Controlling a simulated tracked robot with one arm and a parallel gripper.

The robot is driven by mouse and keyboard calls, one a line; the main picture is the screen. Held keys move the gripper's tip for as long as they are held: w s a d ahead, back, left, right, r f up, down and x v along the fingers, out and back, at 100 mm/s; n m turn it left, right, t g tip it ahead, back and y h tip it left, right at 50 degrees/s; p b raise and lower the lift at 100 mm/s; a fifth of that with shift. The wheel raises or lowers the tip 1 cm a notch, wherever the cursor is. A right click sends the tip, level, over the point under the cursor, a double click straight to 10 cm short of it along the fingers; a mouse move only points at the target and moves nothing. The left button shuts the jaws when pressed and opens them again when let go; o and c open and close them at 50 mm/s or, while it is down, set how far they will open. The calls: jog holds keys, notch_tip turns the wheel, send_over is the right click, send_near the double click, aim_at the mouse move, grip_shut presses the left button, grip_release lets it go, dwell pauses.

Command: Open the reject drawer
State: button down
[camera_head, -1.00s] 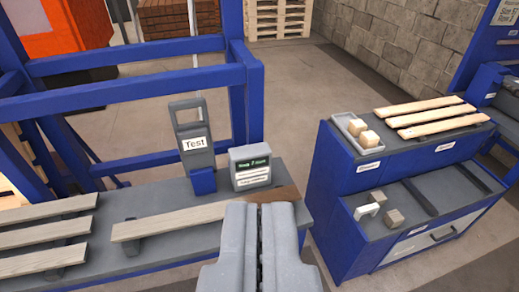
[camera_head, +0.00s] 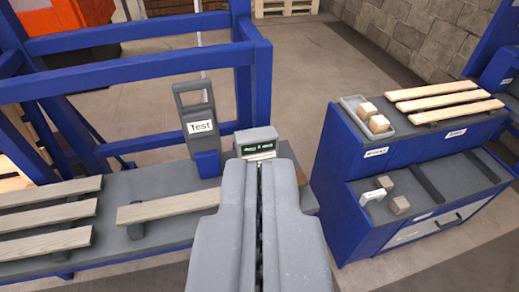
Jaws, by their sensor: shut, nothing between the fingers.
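My gripper (camera_head: 260,170) points forward at the bottom middle, its two grey fingers shut together with nothing between them. A blue cabinet (camera_head: 345,205) with a grey top stands to the right, apart from my gripper. On its lower front is a light grey drawer front (camera_head: 425,229) with a dark handle (camera_head: 447,218); it looks flush with the cabinet. I cannot read any label on it, so I cannot tell for sure that it is the reject drawer. My gripper hides part of the bench in front of it.
A grey bench (camera_head: 160,187) with wooden slats (camera_head: 165,211), a "Test" stand (camera_head: 197,125) and a small display box (camera_head: 255,141) lies left. A tray (camera_head: 352,107) with wood blocks and several slats (camera_head: 445,104) lie on the cabinet. Floor between bench and cabinet is clear.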

dwell(0.3)
jog(key=c, duration=1.6)
grip_release()
jog(key=shift+c, duration=0.2)
